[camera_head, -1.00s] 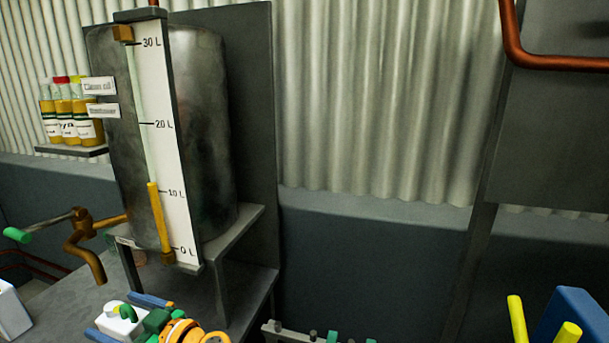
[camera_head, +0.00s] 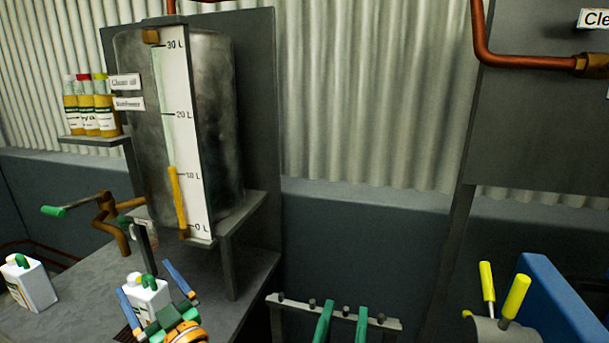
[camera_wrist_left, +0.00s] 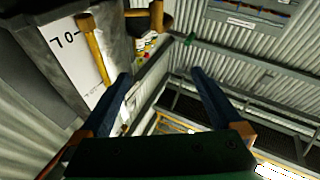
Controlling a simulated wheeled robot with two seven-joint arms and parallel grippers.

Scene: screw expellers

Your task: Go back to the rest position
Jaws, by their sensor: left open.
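My left gripper (camera_head: 144,279) is at the lower left of the head view, its two blue fingers spread apart. In the left wrist view the same gripper (camera_wrist_left: 160,73) is open, with nothing between its fingers. In the head view a white jug with a green handle (camera_head: 148,299) shows between the fingers, behind the gripper; whether they touch cannot be told from that view alone. My right gripper is not in view.
A grey tank with a level gauge (camera_head: 193,140) stands on the bench (camera_head: 75,300), beside a brown tap (camera_head: 108,215). A second white jug (camera_head: 30,285) is at the left. Bottles (camera_head: 93,105) stand on a shelf. A rack (camera_head: 335,308) and yellow-handled tools (camera_head: 514,298) are at lower right.

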